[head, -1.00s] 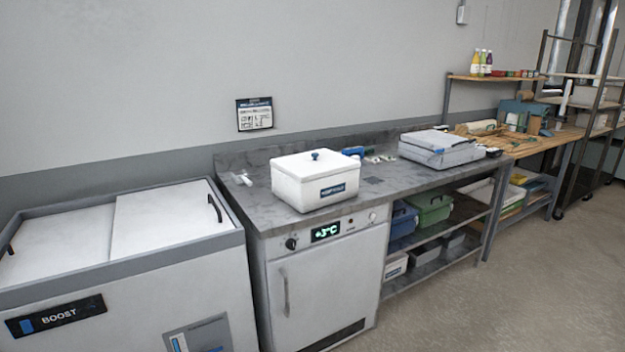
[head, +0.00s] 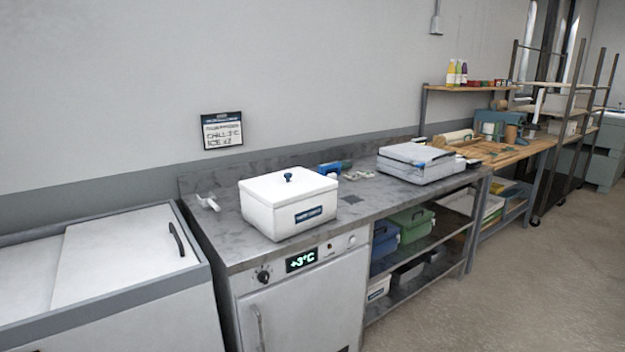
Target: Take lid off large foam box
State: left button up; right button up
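The large white foam box (head: 290,217) stands on the grey counter, above the small fridge. A dark label is on the box's front. Neither of my grippers is in the head view.
The grey counter (head: 222,247) has a white handled tool (head: 208,202) left of the box. A blue tool (head: 330,168) lies behind it and a grey flat case (head: 420,164) to the right. A chest freezer (head: 120,262) stands at left. Open floor (head: 540,290) lies at right.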

aim_at(276, 189)
jog(key=u, duration=0.15)
jog(key=i, duration=1.2)
jog(key=u, duration=0.5)
